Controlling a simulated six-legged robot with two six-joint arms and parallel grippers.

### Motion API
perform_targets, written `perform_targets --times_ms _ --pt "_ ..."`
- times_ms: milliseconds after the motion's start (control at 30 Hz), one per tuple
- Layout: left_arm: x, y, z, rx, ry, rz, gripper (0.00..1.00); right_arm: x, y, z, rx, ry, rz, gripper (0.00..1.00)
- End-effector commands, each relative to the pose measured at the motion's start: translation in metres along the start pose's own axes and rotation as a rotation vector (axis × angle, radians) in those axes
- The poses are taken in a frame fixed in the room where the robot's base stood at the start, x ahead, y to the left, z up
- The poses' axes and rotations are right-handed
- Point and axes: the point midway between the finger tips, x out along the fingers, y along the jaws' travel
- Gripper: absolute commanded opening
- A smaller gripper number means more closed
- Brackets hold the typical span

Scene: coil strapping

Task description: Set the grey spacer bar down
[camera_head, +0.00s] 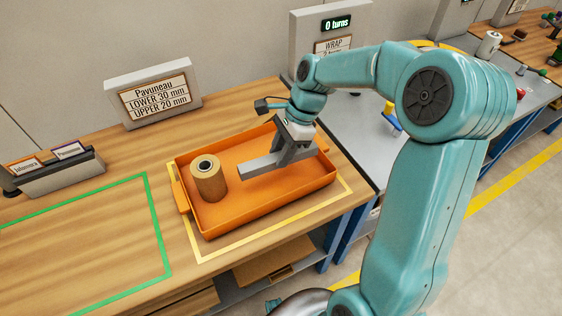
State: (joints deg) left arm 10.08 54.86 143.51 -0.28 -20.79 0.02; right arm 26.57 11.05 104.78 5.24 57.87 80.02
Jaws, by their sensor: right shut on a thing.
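The grey spacer bar (260,168) is a straight, square-edged bar held over the right half of the orange tray (268,204). My right gripper (291,156) points down from above and is shut on the bar near its right end. The bar's left end sticks out toward the brown coil. I cannot tell whether the bar's underside touches the tray floor. The gripper hides part of the bar's right end. My left gripper is not in view.
A brown coil (208,182) stands upright in the tray's left part. A yellow outline surrounds the tray; a green outline (160,232) marks bare table to the left. A sign (154,95) reads Pavuneau, LOWER 30 mm, UPPER 20 mm. A counter (336,22) reads 0 turns. A card holder (54,170) stands far left.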

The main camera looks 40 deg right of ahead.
Motion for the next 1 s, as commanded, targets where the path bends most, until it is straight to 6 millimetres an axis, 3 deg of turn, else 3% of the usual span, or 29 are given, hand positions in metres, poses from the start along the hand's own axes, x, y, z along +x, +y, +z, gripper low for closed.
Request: perform_targets --times_ms 33,200,400,633,1000 --pt "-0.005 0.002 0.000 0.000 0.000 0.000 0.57 -0.017 -0.001 0.007 -0.004 0.000 -0.006 0.00" --pt "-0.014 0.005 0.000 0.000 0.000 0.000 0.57 -0.060 -0.001 0.025 -0.002 -0.001 -0.005 0.00" --pt "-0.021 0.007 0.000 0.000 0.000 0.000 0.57 -0.099 -0.001 0.041 -0.002 -0.001 -0.004 0.00" --pt "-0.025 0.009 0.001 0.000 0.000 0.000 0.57 -0.120 0.000 0.050 0.000 0.000 -0.001 0.00" --pt "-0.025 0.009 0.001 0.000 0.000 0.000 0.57 -0.125 0.000 0.051 0.053 -0.001 -0.024 0.00"
